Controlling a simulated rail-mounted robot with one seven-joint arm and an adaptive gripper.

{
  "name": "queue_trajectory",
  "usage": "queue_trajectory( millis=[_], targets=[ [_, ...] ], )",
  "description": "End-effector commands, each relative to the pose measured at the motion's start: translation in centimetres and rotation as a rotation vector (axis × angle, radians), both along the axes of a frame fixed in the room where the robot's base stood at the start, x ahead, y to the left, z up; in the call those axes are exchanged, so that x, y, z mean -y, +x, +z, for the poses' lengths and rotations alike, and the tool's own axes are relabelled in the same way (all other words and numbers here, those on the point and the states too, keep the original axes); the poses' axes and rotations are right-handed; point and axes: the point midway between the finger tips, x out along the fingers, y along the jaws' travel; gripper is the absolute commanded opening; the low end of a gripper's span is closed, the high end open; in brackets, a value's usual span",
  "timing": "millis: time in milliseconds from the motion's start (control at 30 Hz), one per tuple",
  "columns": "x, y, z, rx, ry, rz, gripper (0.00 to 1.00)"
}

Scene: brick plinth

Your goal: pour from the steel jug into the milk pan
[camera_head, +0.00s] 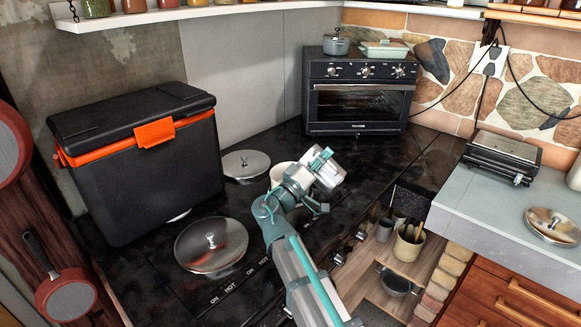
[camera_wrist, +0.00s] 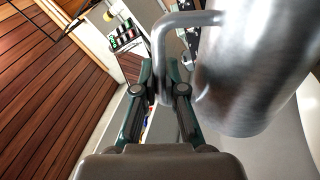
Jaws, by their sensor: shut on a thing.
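The steel jug (camera_wrist: 258,65) is a shiny silver cylinder at the upper right of the wrist view, tilted in that picture. My gripper (camera_wrist: 164,78) is shut on the jug's bent handle, beside its body. In the head view my gripper (camera_head: 322,172) is above the black stove top, and I cannot clearly tell the jug from the silver wrist there. A cream-white round vessel (camera_head: 281,171), seemingly the milk pan, stands on the stove just behind and left of my wrist, partly hidden. A pale curved surface (camera_wrist: 290,143) shows below the jug in the wrist view. The jug's contents are hidden.
A black and orange cool box (camera_head: 140,165) stands at the left. Steel lids (camera_head: 211,246) and (camera_head: 246,163) lie on the stove top near it. A toaster oven (camera_head: 358,95) stands behind. The stove top between oven and arm is clear.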

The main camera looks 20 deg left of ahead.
Motion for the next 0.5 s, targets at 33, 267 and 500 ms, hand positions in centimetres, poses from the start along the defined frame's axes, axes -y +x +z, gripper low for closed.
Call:
queue_trajectory(
  millis=[33, 267, 500],
  targets=[
    [-0.07, 0.01, 0.27, 0.001, -0.008, -0.001, 0.0],
    [-0.3, 0.04, 0.31, -0.002, -0.038, -0.002, 0.0],
    [-0.57, 0.09, 0.29, -0.004, -0.071, -0.004, 0.0]
  ],
)
